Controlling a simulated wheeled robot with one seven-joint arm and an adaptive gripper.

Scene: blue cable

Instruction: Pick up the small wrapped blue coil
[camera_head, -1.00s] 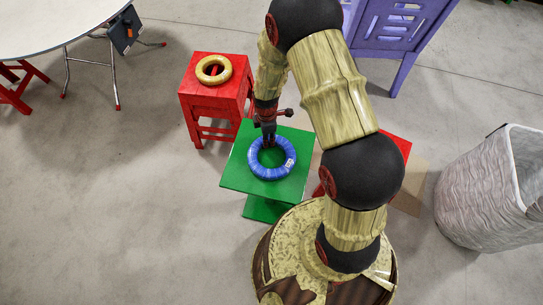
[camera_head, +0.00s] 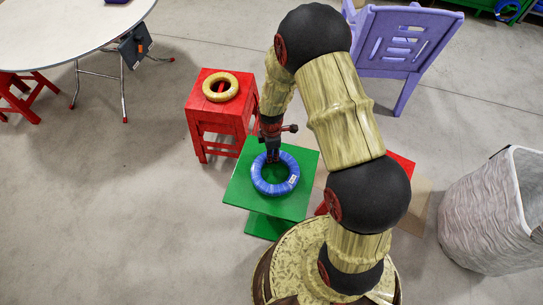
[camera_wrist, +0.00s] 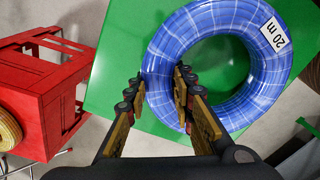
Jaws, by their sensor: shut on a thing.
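The blue coil (camera_head: 289,184) is a wrapped ring of cable over a green table (camera_head: 300,207). In the wrist view the coil (camera_wrist: 213,22) fills the upper middle and bears a white "20 m" label. My gripper (camera_head: 272,157) is at the coil's far rim in the head view. In the wrist view my gripper (camera_wrist: 160,82) has one finger outside the ring and the other in its hole, shut on the ring's near-left side. Whether the coil touches the table or is slightly raised, I cannot tell.
A red stool (camera_head: 217,116) with a yellow coil (camera_head: 220,97) stands left of the green table. A white round table (camera_head: 60,30) is at upper left, a purple chair (camera_head: 405,45) at upper right, a grey bin (camera_head: 485,215) at right. Floor on the left is clear.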

